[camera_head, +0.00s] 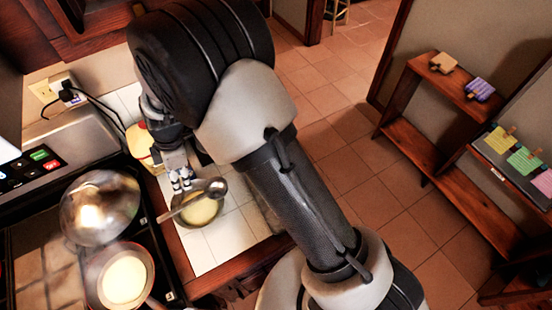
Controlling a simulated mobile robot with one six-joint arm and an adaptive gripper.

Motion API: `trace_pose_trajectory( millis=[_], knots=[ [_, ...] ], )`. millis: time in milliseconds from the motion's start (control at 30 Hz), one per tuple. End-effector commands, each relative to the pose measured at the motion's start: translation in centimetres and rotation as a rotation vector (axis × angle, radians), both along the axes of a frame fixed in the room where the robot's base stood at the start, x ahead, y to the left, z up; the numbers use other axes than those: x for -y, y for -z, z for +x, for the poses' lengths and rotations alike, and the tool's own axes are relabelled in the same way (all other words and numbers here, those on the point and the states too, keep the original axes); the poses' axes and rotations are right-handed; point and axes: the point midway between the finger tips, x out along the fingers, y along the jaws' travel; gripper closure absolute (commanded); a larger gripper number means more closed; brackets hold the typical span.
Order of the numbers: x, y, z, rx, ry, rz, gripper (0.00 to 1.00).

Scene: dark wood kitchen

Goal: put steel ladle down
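The steel ladle (216,188) is at the bowl with yellow contents (203,211) on the white tiled counter. Its round head is over the bowl's upper right side, and its handle slants down left across the bowl toward the stove. I cannot tell whether it rests on the rim or hangs just above it. My gripper (181,184) points down at the bowl's upper left edge, close to the ladle. Its fingertips are small and partly merge with the ladle and bowl, so their grip is unclear.
A stove on the left holds a shiny domed metal lid (100,208) and a pan with pale contents (123,277). A yellow and red container (143,146) stands behind my gripper. White counter tiles (215,248) are bare below the bowl. Wooden shelves stand at right.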

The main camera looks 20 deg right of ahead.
Motion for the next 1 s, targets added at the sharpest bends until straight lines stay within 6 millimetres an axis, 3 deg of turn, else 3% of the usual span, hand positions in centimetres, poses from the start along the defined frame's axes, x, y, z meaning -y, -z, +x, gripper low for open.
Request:
trace_pose_trajectory(
  millis=[133, 267, 400, 600, 800, 1000],
  knots=[
    [2.1, -4.0, 0.4, 0.018, 0.118, 0.008, 0.63],
    [6.3, -10.4, -0.3, 0.038, 0.345, 0.02, 0.63],
    [11.7, -16.6, -2.8, 0.06, 0.63, 0.036, 0.63],
    [18.7, -22.7, -8.5, 0.094, 1.043, 0.077, 0.63],
    [24.2, -25.3, -15.3, 0.134, 1.445, 0.139, 0.63],
    [26.9, -25.4, -19.8, 0.158, 1.713, 0.195, 0.63]
  ],
)
